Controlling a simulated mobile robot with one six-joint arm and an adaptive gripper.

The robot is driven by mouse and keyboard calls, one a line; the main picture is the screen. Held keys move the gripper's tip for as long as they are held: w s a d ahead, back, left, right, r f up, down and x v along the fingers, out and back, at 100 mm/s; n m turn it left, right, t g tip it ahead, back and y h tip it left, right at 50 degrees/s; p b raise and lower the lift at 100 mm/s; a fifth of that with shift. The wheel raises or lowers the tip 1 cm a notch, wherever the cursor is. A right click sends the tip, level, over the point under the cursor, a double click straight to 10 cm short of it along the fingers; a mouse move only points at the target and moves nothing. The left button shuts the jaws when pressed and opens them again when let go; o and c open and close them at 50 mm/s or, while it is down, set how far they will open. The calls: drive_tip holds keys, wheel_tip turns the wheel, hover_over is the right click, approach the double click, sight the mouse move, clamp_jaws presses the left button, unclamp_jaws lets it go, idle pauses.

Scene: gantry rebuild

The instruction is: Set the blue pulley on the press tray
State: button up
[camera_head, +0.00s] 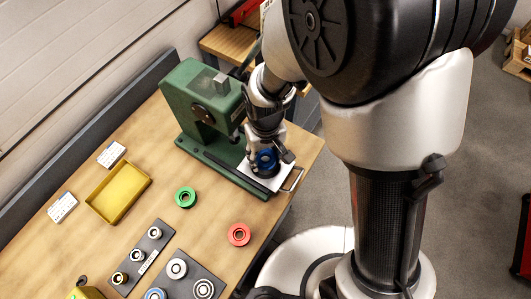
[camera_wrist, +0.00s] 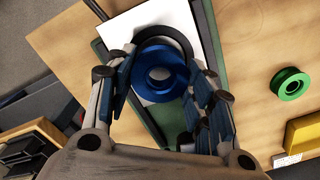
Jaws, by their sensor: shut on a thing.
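The blue pulley (camera_head: 266,159) is held between the fingers of my gripper (camera_head: 268,152) over the white press tray (camera_head: 249,174), at the front of the green press (camera_head: 205,95). In the wrist view, the blue pulley (camera_wrist: 162,72) sits between both fingers of my gripper (camera_wrist: 163,66), its bore facing the camera. A dark ring (camera_wrist: 170,34) on the white tray (camera_wrist: 185,13) shows just beyond the pulley, partly hidden by it. I cannot tell whether the pulley touches the tray.
A green pulley (camera_head: 186,197) and a red pulley (camera_head: 239,234) lie on the wooden table (camera_head: 150,205). A yellow bin (camera_head: 118,192), white cards and dark plates with metal parts stand to the left. The tray's wire handle (camera_head: 293,180) is near the table's right edge.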

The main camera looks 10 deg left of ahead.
drive_tip(key=shift+f+b, duration=0.75)
drive_tip(key=shift+f, duration=0.3)
drive_tip(key=shift+f, duration=0.15)
drive_tip(key=o, duration=1.2)
wheel_tip(320, 180, up, 12)
drive_tip(key=shift+r, duration=0.1)
idle(0.3)
